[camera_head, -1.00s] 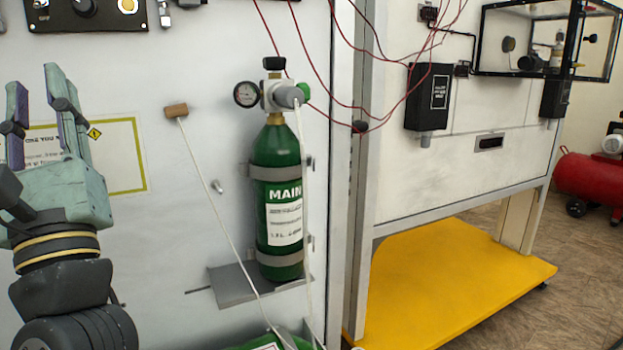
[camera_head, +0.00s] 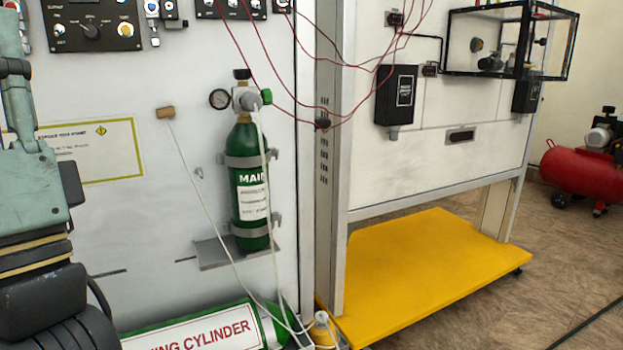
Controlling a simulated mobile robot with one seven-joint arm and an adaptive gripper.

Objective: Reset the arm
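My gripper (camera_head: 28,190) stands upright at the left edge of the head view, in front of the white panel. Its grey-green body and one finger show. The other finger and the fingertips are cut off or hidden, so I cannot tell how far apart the fingers are. I see nothing held in the visible part. A green MAIN cylinder (camera_head: 250,180) with a gauge and valve is strapped upright to the panel, right of my gripper and apart from it.
A large green cylinder (camera_head: 190,330) lies at the bottom. A control box (camera_head: 90,25) is at top left. Red wires (camera_head: 290,100) cross the panels. A yellow platform (camera_head: 430,275) and a red compressor (camera_head: 580,177) are at right, with open floor between.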

